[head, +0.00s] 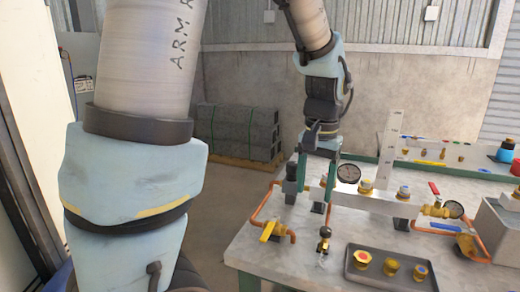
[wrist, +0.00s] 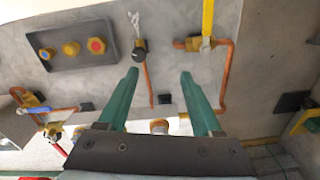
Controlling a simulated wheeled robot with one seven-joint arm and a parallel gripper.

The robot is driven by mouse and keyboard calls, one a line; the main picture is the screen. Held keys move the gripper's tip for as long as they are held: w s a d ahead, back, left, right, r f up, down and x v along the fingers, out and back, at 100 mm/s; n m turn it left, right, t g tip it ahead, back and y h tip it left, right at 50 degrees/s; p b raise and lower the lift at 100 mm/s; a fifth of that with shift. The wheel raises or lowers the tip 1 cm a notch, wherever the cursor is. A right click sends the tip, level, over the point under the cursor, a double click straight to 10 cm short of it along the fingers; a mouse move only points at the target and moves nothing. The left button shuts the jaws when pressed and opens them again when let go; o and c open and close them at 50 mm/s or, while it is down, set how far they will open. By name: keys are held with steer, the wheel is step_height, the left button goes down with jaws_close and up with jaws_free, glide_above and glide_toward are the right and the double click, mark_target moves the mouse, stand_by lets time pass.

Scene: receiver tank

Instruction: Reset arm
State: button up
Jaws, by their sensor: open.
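My gripper (head: 316,190) hangs from my arm over the near left part of the workbench (head: 250,248). Its green fingers point down and stand apart with nothing between them. In the wrist view my gripper (wrist: 160,74) is also open and empty, with bench surface and copper pipe showing beyond the fingers. In the head view it overlaps the left end of the white pipe assembly (head: 385,203). I cannot tell whether it touches the assembly. My arm rises from the left and bends over the top of the picture.
A yellow-handled valve (head: 268,231) and a black-knobbed fitting (head: 325,232) stand in front. A dark tray (head: 415,286) holds three brass fittings. Grey stacked blocks (head: 235,132) stand behind; floor at left is clear.

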steer(key=a+f+n, duration=0.2)
steer(key=a+n, duration=0.1)
steer(key=a, duration=0.8)
steer(key=a+f+n+t, duration=0.1)
steer(key=a+f+n, duration=0.2)
steer(key=a, duration=0.7)
steer(key=shift+a+f, duration=0.15)
steer(key=shift+a, duration=0.2)
stand_by(5.5)
